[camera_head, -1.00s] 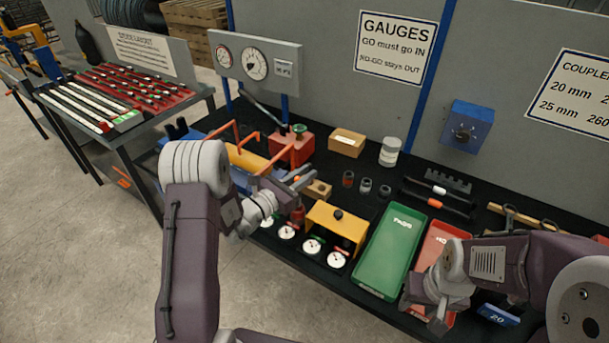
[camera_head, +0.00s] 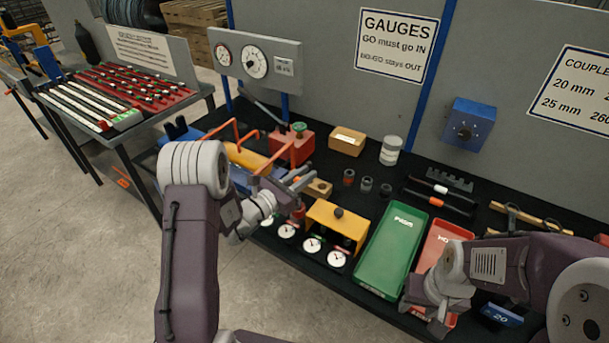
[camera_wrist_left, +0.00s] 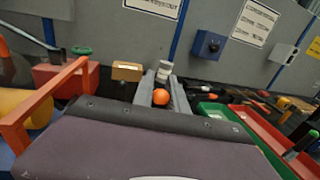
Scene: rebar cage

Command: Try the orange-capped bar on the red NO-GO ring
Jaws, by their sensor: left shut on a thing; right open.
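My left gripper (camera_head: 297,186) is shut on the orange-capped bar, above the bench just left of the yellow gauge block. The round orange cap (camera_wrist_left: 160,97) shows between its two fingers in the left wrist view; the rest of the bar is hidden. A small red piece (camera_head: 298,213) stands just below the left gripper; I cannot tell whether it is the NO-GO ring. My right gripper (camera_head: 422,314) is open and empty over the front of the red tray.
A yellow block (camera_head: 337,222) with dials in front stands close right of my left gripper. A green tray (camera_head: 391,250) and a red tray (camera_head: 440,246) lie further right. Several dark sockets (camera_head: 366,184) stand behind.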

